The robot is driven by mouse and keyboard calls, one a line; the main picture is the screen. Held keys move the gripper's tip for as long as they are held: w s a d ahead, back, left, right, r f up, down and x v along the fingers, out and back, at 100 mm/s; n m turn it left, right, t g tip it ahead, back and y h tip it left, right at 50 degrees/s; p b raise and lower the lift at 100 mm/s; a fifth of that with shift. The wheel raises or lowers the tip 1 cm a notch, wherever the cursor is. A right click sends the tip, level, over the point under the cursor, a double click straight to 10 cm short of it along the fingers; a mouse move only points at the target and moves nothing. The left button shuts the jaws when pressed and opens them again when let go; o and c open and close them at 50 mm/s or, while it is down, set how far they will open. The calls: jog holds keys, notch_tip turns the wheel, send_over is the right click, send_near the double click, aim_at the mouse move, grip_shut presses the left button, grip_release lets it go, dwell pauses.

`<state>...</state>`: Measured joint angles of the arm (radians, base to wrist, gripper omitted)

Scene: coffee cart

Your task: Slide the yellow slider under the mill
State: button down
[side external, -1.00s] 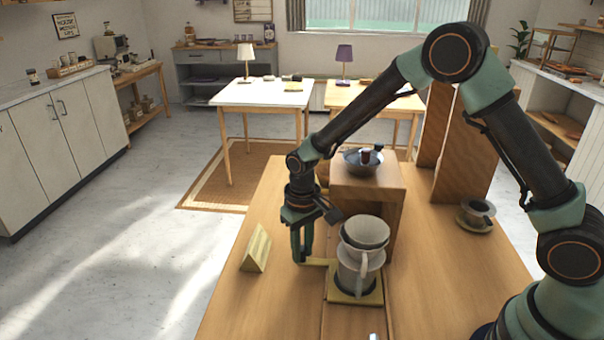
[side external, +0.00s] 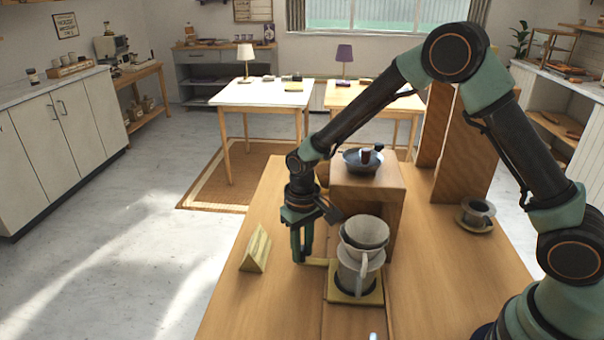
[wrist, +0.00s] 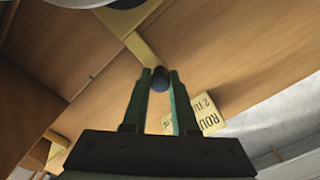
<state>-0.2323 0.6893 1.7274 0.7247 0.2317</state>
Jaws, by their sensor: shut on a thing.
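The yellow slider (side external: 340,297) is a flat plate on the wooden table, with a server and dripper (side external: 360,262) standing upright on it. A thin yellow arm runs left from the plate to my gripper (side external: 302,258). In the wrist view, my gripper (wrist: 160,82) is shut on a dark blue knob (wrist: 160,76) at the end of this yellow arm (wrist: 140,47). The mill (side external: 378,195) is a wooden box-like stand just behind the server, with a dark bowl-shaped top (side external: 363,162). The slider plate is in front of the mill, and its far edge is partly hidden by the server.
A yellow wedge-shaped sign (side external: 257,250) stands left of my gripper. A grey cup on a saucer (side external: 477,214) and tall wooden panels (side external: 468,150) are to the right. The table (side external: 255,305) is clear at the front left.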

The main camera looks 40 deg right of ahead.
dwell(0.4)
jog(key=shift+w+d, duration=1.65)
jog(key=c, duration=0.7)
grip_release()
notch_tip(320, 180, up, 12)
jog(key=shift+r, duration=0.1)
